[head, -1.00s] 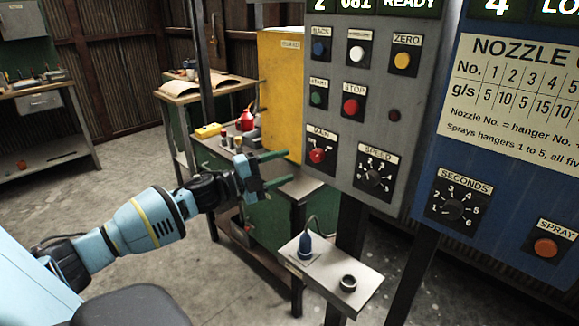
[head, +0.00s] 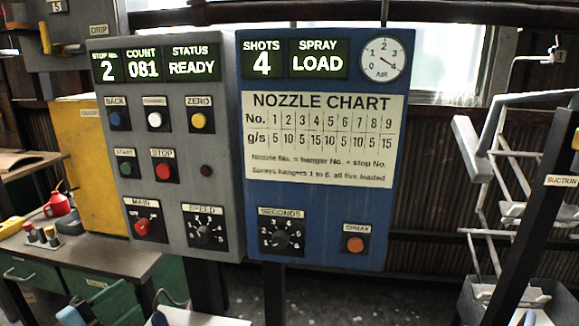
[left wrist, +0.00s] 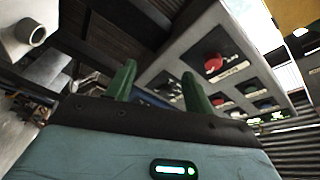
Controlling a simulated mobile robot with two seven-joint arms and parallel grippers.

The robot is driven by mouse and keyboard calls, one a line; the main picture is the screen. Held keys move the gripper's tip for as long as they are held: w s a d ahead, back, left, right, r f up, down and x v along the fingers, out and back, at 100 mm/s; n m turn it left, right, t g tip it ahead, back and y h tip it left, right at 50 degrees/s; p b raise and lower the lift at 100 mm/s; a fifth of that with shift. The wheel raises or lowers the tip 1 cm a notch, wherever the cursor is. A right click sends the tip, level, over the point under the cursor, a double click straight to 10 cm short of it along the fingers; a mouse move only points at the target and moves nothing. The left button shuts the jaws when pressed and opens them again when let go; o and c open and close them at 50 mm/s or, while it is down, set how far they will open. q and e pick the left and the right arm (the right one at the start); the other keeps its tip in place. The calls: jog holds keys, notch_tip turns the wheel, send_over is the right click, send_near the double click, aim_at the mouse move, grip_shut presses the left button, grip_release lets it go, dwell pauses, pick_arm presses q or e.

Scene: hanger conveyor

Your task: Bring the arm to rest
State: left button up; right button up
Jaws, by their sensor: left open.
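My left gripper (left wrist: 157,82) shows in the left wrist view with its two green fingers apart and nothing between them. The underside of a panel with a red knob (left wrist: 213,63) lies beyond the fingers. The right gripper is not in view.
The blue spray panel (head: 324,252) stands beside the grey panel; displays read READY and LOAD. A workbench (head: 95,258) with a red can (head: 58,204) is at left. A white rack (head: 480,235) and dark post (head: 540,210) are at right.

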pick_arm(q)
jog(key=s+d+f+n+g+y+p, duration=0.2)
jog(key=s+d+f+n, duration=0.45)
jog(key=s+f, duration=0.4)
jog(key=s+d+f+n+g+y+p, duration=0.1)
jog(key=s+d+f+n+g+y, duration=0.3)
jog(key=s+d+f, duration=0.6)
jog(key=s+d+f+n+g, duration=0.1)
jog(key=s+n, duration=0.1)
jog(key=s, duration=0.6)
jog(key=s+d+f+n+g+h+p, duration=0.1)
jog(key=s+d+n, duration=0.1)
jog(key=s, duration=0.6)
jog(key=shift+d+f+n, duration=0.3)
jog(key=shift+n, duration=0.15)
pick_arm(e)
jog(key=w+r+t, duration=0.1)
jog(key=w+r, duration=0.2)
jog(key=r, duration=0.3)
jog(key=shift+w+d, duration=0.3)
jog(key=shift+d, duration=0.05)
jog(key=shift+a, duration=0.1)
